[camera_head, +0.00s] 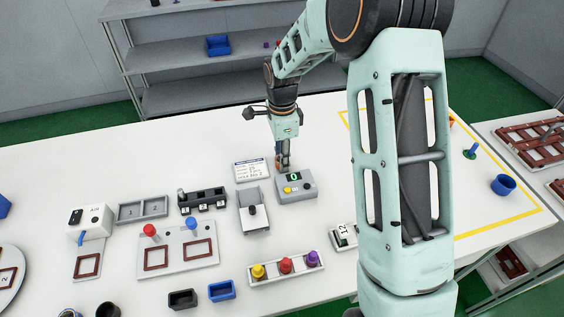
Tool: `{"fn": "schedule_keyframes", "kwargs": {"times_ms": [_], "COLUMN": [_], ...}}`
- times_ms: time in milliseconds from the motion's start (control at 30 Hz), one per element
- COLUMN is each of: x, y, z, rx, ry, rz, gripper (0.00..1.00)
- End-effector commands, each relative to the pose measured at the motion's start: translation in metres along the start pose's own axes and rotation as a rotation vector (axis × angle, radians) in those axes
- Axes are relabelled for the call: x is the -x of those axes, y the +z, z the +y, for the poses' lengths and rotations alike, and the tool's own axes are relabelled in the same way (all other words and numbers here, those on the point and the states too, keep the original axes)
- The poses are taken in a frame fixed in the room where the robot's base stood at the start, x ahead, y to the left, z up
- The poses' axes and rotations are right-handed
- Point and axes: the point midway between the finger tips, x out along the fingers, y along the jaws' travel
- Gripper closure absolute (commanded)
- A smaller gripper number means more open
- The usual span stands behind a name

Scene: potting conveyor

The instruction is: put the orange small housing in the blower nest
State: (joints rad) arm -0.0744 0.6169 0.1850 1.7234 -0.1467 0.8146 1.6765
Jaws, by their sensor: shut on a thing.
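My gripper (283,159) points down over the back edge of the grey box with a green display (296,188). It is shut on a small orange piece, which looks like the orange small housing (284,163); the fingers hide most of it. I cannot tell whether it touches the box. The blower (90,220) is a white unit marked AIR with a blue nozzle at the left. The blower nest (77,274), a grey plate with a dark red square frame, lies in front of it and looks empty.
Black (182,299) and blue (221,291) bins and a rack of coloured knobs (287,276) are nearer.

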Motion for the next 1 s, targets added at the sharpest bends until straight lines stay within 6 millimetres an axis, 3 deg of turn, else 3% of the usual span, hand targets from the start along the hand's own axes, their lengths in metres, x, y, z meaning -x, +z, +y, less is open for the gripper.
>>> {"fn": "schedule_keyframes", "kwargs": {"times_ms": [267, 467, 800, 1000], "x": [0.007, 0.034, 0.094, 0.110], "y": [0.000, 0.000, 0.017, 0.030], "z": [0.000, -0.001, 0.049, 0.089], "rx": [0.000, 0.001, 0.002, 0.001], "ry": [-0.001, -0.005, -0.006, -0.003], "rz": [0.000, 0.001, 0.001, 0.001], "gripper": [0.88, 0.88, 0.88, 0.88]}}
